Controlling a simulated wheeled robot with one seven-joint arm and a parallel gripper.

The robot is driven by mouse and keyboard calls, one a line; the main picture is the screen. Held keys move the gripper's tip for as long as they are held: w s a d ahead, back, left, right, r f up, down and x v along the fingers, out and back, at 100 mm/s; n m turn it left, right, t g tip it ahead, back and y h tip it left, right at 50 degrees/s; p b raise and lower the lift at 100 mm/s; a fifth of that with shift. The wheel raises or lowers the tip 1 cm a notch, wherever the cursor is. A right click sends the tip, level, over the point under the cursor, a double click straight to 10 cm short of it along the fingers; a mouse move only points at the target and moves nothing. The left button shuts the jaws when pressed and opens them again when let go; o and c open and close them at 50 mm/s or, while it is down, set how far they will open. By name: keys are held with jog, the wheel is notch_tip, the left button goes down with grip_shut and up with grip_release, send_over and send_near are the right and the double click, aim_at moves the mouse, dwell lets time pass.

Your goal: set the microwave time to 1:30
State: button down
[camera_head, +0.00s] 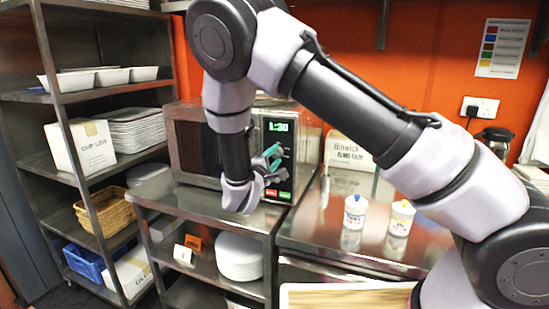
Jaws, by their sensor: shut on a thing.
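The microwave (188,138) stands on the steel shelf unit at the centre left. Its dark control panel (285,136) faces me on the right side of its front. The green display (278,127) appears to read 1:30. A red button and a green button (284,195) sit at the panel's bottom. My gripper (273,155), with teal fingers, is at the middle of the panel. It is shut on what seems to be the microwave's knob, which the fingers mostly hide. My wrist covers part of the microwave door.
A steel counter (330,235) to the right holds two small white tubs (355,211) and a cardboard box (348,150). A steel rack (66,120) with trays and a white box stands at the left. A wooden board (345,299) lies at the front.

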jog(key=shift+c, duration=1.8)
grip_release()
jog(key=v, duration=1.1)
